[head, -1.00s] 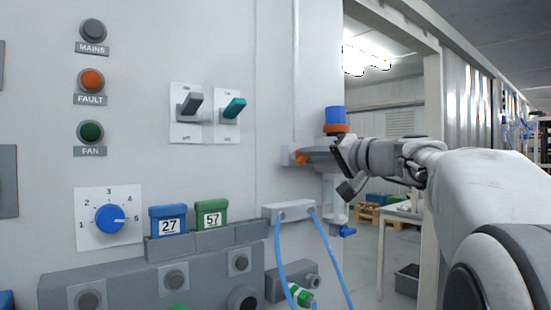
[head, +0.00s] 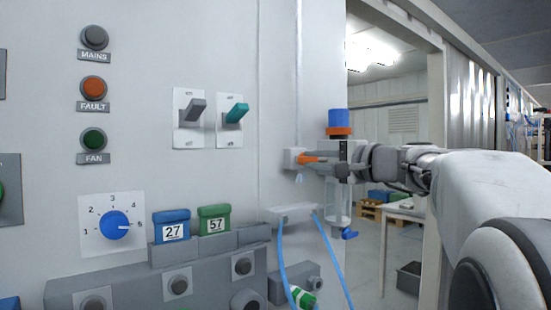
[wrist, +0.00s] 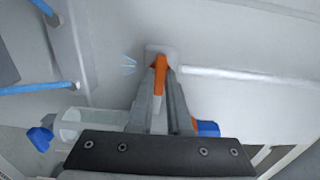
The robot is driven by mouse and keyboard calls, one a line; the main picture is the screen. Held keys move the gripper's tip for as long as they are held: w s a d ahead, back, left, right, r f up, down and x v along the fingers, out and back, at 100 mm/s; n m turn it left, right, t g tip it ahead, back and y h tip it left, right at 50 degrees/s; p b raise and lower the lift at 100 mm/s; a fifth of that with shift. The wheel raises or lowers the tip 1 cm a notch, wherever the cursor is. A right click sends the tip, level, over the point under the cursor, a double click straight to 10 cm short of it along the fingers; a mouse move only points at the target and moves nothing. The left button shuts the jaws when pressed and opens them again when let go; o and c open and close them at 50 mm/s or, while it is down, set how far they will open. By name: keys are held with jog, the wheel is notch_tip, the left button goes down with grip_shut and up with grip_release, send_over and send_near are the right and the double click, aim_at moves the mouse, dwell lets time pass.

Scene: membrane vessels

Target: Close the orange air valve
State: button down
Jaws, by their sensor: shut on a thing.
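The orange air valve has a small grey body (head: 291,158) on the wall panel, and its orange lever (head: 308,159) points right, roughly level. In the wrist view the orange lever (wrist: 160,72) lies between my two finger pads. My gripper (head: 322,167) is shut on the lever from the right. The fingers also show in the wrist view (wrist: 158,95); they cover part of the lever. Pale blue marks (wrist: 128,65) show beside the valve body.
A clear filter bowl with a blue-topped regulator (head: 339,118) stands right behind my gripper. Blue hoses (head: 331,255) hang from a grey block (head: 290,212) below. Two toggle switches (head: 232,114) and a blue dial (head: 114,225) are farther left. An open doorway is at the right.

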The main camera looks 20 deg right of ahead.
dwell(0.5)
jog(key=c, duration=0.9)
grip_release()
jog(key=shift+o, duration=0.2)
jog(key=b+v, duration=0.3)
jog(key=v, duration=1.4)
jog(key=shift+s, duration=0.25)
jog(key=shift+d, duration=0.1)
